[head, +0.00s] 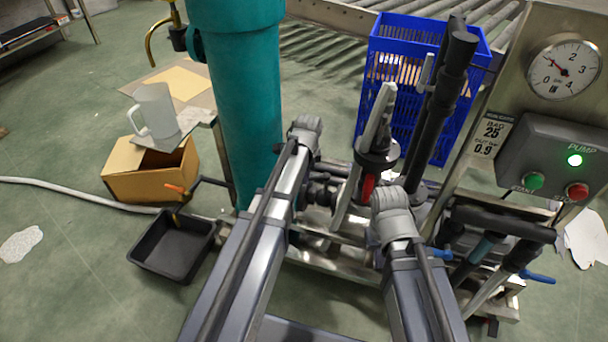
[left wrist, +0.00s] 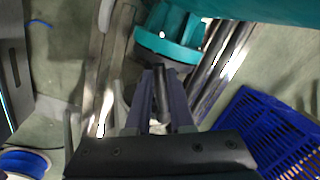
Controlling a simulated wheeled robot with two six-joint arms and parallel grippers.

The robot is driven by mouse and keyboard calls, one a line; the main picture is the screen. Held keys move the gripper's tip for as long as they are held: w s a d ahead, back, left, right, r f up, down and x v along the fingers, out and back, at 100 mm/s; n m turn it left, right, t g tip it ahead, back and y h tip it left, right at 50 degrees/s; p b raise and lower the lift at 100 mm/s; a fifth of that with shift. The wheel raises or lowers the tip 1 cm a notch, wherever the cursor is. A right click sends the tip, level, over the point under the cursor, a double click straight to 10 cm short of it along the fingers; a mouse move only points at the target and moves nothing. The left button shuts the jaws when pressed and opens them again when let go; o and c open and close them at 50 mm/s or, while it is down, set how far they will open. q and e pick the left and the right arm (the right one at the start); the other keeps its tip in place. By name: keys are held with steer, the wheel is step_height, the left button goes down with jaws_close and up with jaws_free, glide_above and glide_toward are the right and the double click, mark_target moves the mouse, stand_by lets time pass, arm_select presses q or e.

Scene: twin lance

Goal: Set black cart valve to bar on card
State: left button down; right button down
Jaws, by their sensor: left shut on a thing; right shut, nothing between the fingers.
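The pressure gauge (head: 564,69) reads roughly 1 on a scale of 0 to 4. The card (head: 490,139) beside it reads "BAG 25" and "OUT bar 0.9". My left gripper (left wrist: 160,85) is shut on a small dark part, apparently the black valve handle (left wrist: 158,72), below the teal vessel. In the head view my left arm covers much of this spot. A black fitting with a red lever (head: 368,188) stands between my arms. My right gripper (head: 390,212) is shut and empty near that fitting; its fingertips are largely hidden behind its wrist.
A teal vessel (head: 240,100) stands just left of my arms. A blue crate (head: 400,40) is behind. The pump box (head: 550,150) has a lit green lamp. A black tray (head: 172,246), cardboard box (head: 150,172) and jug (head: 155,110) are at left. Open floor lies further left.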

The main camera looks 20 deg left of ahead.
arm_select(q)
steer(key=shift+w, duration=0.1)
steer(key=c, duration=0.8)
jaws_free()
steer(key=shift+r, duration=0.15)
step_height(320, 180, up, 7)
steer(key=s+p, duration=0.1)
steer(key=p, duration=0.6)
steer(key=shift+s+d+r+p, duration=0.2)
steer(key=shift+s+p, duration=0.05)
steer(key=shift+p, duration=0.1)
